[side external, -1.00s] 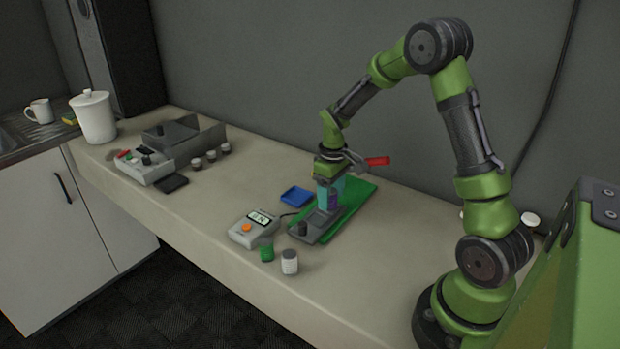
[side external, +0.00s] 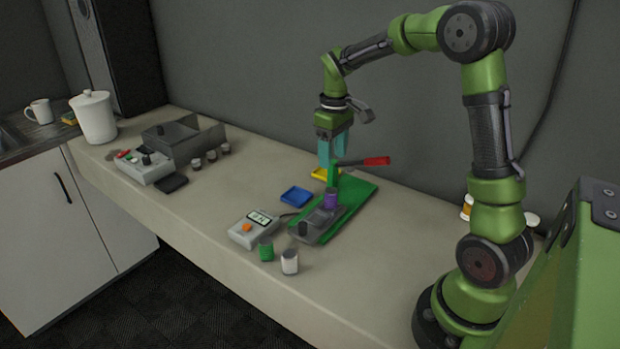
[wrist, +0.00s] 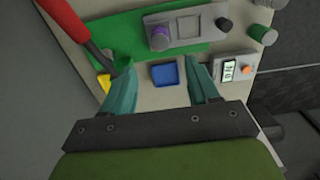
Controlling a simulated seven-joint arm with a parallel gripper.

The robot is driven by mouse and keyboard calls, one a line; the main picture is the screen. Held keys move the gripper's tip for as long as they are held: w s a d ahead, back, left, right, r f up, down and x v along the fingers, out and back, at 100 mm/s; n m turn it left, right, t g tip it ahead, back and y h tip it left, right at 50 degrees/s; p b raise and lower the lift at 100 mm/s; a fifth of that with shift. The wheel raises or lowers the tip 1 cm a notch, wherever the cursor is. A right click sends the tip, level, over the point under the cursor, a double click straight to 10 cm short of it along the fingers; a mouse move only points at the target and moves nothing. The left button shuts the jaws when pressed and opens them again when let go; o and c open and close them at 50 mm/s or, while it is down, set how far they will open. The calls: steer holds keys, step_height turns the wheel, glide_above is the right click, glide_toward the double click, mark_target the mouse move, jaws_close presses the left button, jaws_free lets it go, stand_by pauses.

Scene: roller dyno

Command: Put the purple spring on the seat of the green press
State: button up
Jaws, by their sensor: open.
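The purple spring (side external: 330,198) stands upright on the end of the grey block (side external: 313,228) of the green press, close to the green post (side external: 333,173). In the wrist view the spring (wrist: 160,38) sits at the left end of this block. The press has a green base plate (side external: 358,196) and a lever with a red handle (side external: 377,161). My gripper (side external: 333,164) is open and empty, above and behind the spring and apart from it. In the wrist view its teal fingers (wrist: 161,76) are spread wide. Whether the spring is exactly centred cannot be told.
A blue tray (side external: 297,197) and a yellow tray (side external: 324,174) lie near the press. A grey meter (side external: 254,229), a green spring-like cylinder (side external: 266,250) and a white cylinder (side external: 290,262) stand in front. A grey machine (side external: 150,168) stands farther left. Bench between is clear.

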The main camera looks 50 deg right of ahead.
steer(key=s+a+r+m+t+y, duration=0.1)
steer(key=s+a+r+m+t, duration=0.1)
steer(key=s+a, duration=0.5)
steer(key=s+a+r+m+t+y, duration=0.1)
steer(key=s+a+r+t, duration=0.4)
steer(key=a, duration=0.6)
steer(key=shift+s+a+r+m, duration=0.15)
steer(key=shift+s+r+m, duration=0.35)
steer(key=shift+s, duration=0.75)
